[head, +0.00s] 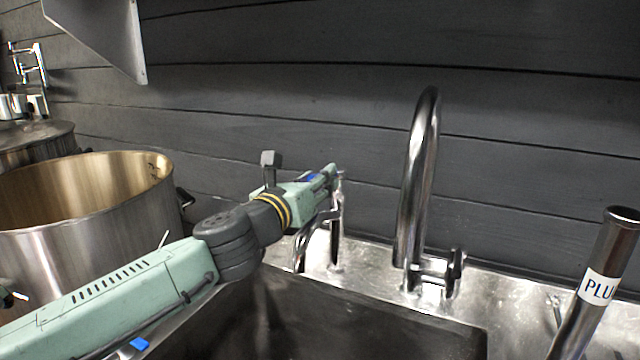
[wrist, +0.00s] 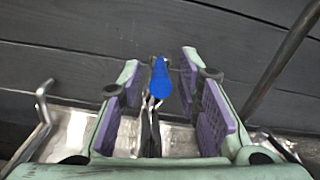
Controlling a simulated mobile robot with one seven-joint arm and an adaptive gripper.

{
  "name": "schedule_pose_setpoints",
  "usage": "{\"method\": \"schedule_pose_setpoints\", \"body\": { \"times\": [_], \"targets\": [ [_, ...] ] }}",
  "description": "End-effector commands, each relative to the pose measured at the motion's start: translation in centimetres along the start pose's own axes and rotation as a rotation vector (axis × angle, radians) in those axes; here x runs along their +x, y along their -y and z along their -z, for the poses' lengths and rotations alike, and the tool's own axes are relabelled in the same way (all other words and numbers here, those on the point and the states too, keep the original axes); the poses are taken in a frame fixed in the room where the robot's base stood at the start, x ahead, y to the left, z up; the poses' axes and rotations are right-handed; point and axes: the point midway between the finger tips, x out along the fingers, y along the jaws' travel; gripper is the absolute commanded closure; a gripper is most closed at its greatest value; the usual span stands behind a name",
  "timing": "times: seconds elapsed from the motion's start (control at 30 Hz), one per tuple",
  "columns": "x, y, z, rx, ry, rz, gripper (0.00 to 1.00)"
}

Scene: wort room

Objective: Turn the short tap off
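The short chrome tap (head: 335,235) stands on the sink's back ledge, left of the tall gooseneck tap (head: 415,180). My gripper (head: 328,178) is at the top of the short tap and hides much of it. In the wrist view a blue lever (wrist: 160,82) sits between the purple finger pads of my gripper (wrist: 160,90). The fingers are spread, with a gap on both sides of the lever. A dark, shiny part of the tap (wrist: 151,130) runs down below the lever.
A large steel pot (head: 90,215) stands left of the sink (head: 350,310). The dark plank wall (head: 280,95) is close behind the taps. A labelled steel tube (head: 612,250) rises at the right. The sink basin looks empty where visible.

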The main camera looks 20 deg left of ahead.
Motion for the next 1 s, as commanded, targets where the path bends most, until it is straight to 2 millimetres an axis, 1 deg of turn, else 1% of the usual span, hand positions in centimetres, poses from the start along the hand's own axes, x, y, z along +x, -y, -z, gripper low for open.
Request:
{"method": "schedule_pose_setpoints", "body": {
  "times": [0.03,0.17,0.47,0.9,1.0],
  "targets": [
    [0.61,0.05,0.13,0.001,0.000,0.002,0.69],
    [1.37,0.08,0.05,0.002,0.000,0.002,0.69],
    [1.52,0.04,-0.03,0.001,0.000,0.000,0.69],
    [1.50,0.05,-0.02,0.000,0.000,0.001,0.99],
    [1.50,0.05,-0.02,0.000,0.000,0.001,1.00]
  ]
}}
